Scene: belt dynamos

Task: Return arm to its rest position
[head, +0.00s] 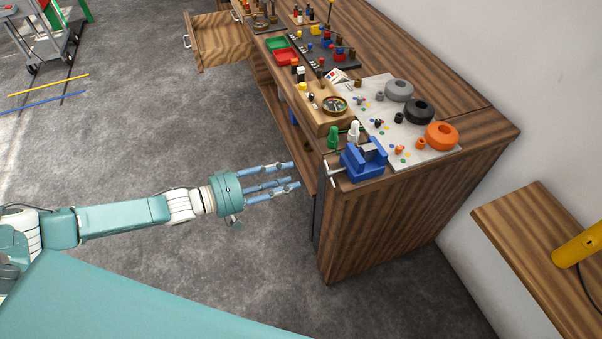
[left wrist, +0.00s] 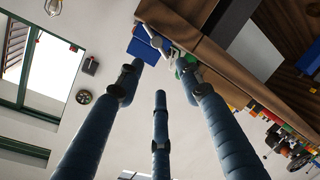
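My left arm comes in from the left in the head view. Its gripper (head: 280,180) has its blue fingers spread apart with nothing between them. It is over the floor, just left of the bench's near end and apart from it. In the left wrist view the fingers (left wrist: 160,95) are also spread and empty. The blue vise (head: 364,160) is on the bench corner, to the right of the fingertips. A blue part near the bench edge (left wrist: 148,45) shows past the fingers in the left wrist view. My right gripper is not in view.
The wooden bench (head: 400,210) holds a white mat (head: 415,152) with orange, black and grey rings, a wooden block with a dial, and red and green trays. A drawer (head: 222,42) stands open at the back. A lower wooden surface (head: 535,250) is at right. Floor around my arm is clear.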

